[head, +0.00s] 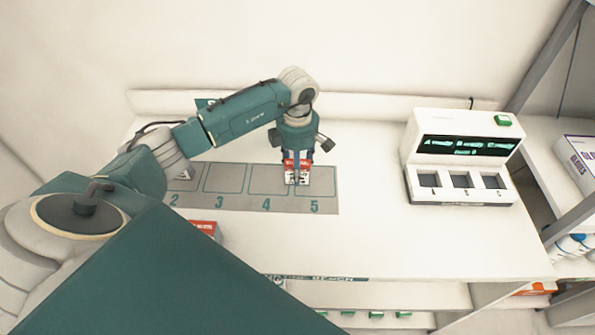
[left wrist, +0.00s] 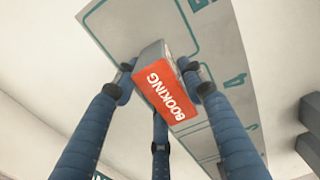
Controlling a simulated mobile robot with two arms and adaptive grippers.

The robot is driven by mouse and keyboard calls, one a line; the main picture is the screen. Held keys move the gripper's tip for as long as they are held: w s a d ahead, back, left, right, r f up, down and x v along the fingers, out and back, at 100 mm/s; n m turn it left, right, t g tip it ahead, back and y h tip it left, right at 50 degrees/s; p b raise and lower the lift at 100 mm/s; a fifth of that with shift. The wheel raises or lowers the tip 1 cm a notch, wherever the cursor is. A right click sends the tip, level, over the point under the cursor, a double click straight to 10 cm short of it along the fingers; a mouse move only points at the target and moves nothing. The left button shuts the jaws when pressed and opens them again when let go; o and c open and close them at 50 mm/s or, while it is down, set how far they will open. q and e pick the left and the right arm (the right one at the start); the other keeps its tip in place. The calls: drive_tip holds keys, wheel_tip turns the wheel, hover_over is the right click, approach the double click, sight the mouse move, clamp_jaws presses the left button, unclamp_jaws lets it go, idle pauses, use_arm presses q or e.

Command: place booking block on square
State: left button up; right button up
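The booking block (head: 298,179) shows an orange-red face lettered BOOKING in the left wrist view (left wrist: 169,92). My left gripper (head: 297,172) points down, its blue fingers (left wrist: 161,88) closed against the block's sides. The numbered grey mat (head: 228,200) lies below, with outlined squares; 2, 3, 4 and 5 are readable in the head view. The block appears over the strip between square 4 (head: 266,180) and square 5 (head: 318,182); whether it touches the mat I cannot tell. My arm hides the mat's left end. My right gripper is out of view.
A red-topped box (head: 206,228) lies on the white table (head: 400,240) in front of the mat, partly hidden by my body. Another small pale item (head: 185,173) sits near square 2. A white device (head: 460,155) with a screen and three bays stands right; shelving (head: 575,150) is beyond.

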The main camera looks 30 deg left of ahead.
use_arm(q)
drive_tip(key=c, duration=0.7)
